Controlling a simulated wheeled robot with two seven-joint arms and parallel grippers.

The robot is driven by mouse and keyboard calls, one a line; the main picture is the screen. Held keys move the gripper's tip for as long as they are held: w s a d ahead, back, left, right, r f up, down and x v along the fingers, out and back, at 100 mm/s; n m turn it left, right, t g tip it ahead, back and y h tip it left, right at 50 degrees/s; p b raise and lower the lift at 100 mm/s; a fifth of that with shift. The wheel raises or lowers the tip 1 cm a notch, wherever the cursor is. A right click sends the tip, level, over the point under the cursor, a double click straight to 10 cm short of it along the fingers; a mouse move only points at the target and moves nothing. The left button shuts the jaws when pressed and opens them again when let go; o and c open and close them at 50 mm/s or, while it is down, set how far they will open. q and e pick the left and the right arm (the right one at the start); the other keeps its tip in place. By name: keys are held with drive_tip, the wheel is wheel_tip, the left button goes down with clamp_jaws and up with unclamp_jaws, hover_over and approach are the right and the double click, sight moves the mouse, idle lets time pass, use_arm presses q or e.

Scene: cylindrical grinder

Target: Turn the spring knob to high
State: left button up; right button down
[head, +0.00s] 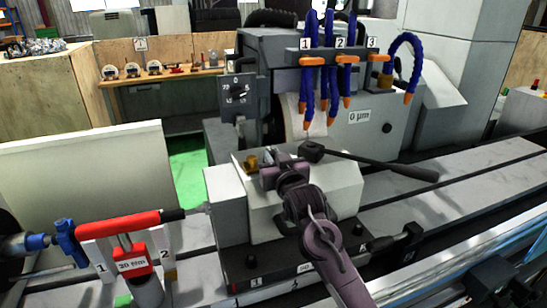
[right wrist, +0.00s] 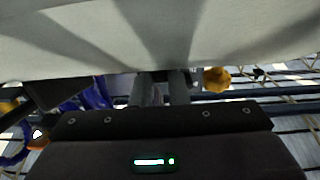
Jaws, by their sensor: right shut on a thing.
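My right gripper (head: 279,162) is at the upper side of the pale tailstock block (head: 344,196), close to a brass-yellow knob (head: 251,162). In the right wrist view its two fingers (right wrist: 165,90) are closed on a small dark part, which I take to be the spring knob (right wrist: 161,76). The fingers and gripper body hide most of it, and its setting cannot be read. The yellow knob (right wrist: 216,79) shows beside the fingers, apart from them. The left gripper is not in view.
A black-handled lever (head: 395,168) sticks out to the right of the gripper. Blue coolant hoses (head: 310,85) hang behind, before the grinding wheel housing.

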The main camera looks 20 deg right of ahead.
drive_tip(key=shift+a+r+m+h, duration=0.1)
drive_tip(key=shift+a+m+h, duration=0.1)
drive_tip(key=shift+m+h, duration=0.6)
drive_tip(key=shift+h, duration=0.7)
drive_tip(key=shift+w+a+r+m+g+h+p, duration=0.15)
drive_tip(key=shift+m+h+p, duration=0.2)
drive_tip(key=shift+m+h, duration=0.2)
drive_tip(key=shift+s+a+m+g+h+p, duration=0.15)
drive_tip(key=shift+m+h+p, duration=0.25)
drive_tip(key=shift+h, duration=0.25)
drive_tip(key=shift+w+m+h, duration=0.1)
drive_tip(key=shift+m+h, duration=0.25)
drive_tip(key=shift+h, duration=0.25)
drive_tip(key=shift+d, duration=0.1)
drive_tip(key=c, duration=1.4)
unclamp_jaws()
drive_tip(key=shift+f, duration=0.2)
drive_tip(key=shift+f, duration=0.15)
